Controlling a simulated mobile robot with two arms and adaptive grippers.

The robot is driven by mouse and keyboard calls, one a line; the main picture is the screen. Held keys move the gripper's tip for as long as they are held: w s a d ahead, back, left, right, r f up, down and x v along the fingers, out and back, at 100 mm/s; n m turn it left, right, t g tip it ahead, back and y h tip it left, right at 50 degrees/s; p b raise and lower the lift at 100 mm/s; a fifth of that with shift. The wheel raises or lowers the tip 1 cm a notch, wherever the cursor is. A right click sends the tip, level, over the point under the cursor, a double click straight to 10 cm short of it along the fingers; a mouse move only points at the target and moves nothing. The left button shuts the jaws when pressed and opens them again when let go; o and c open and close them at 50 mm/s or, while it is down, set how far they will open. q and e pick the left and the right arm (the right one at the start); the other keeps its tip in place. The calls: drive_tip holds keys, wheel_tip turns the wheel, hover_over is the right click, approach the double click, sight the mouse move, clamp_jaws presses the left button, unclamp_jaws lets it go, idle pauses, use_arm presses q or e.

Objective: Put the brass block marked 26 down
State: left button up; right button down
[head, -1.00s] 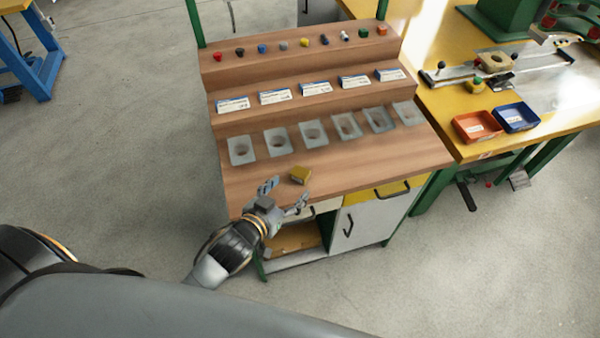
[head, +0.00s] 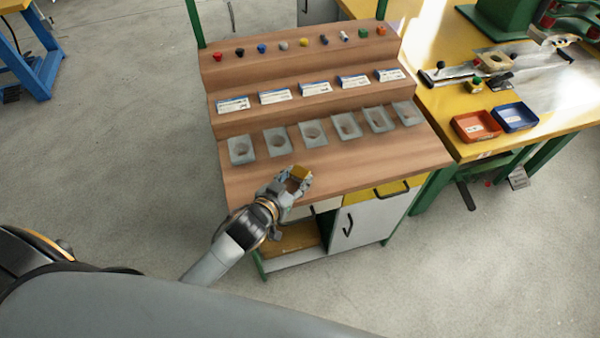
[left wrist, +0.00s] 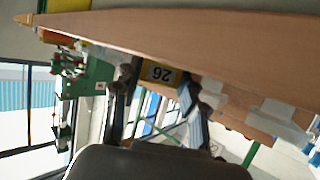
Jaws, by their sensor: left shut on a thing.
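The brass block marked 26 (head: 300,172) is at the front of the lowest wooden step (head: 390,160). My left gripper (head: 294,182) is shut on it, with the fingers on either side of the block. In the left wrist view the block (left wrist: 160,74) shows its "26" label between the two fingers (left wrist: 160,90). I cannot tell whether the block touches the wood. My right gripper is not in view.
A row of grey trays with recesses (head: 312,134) stands behind the block. White cards (head: 275,96) and small coloured pieces (head: 282,45) line the higher steps. Orange (head: 477,126) and blue bins (head: 515,117) sit on the yellow bench at right. Wood right of the block is clear.

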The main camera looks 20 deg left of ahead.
use_arm(q)
clamp_jaws()
drive_tip(key=shift+r, duration=0.1)
drive_tip(key=shift+r, duration=0.2)
wheel_tip(320, 180, up, 2)
drive_tip(key=shift+r, duration=0.2)
drive_tip(key=s+d+r, duration=0.1)
drive_tip(key=s+r, duration=0.9)
drive_tip(key=s, duration=0.3)
drive_tip(key=shift+s+d, duration=0.35)
drive_tip(key=shift+s, duration=0.05)
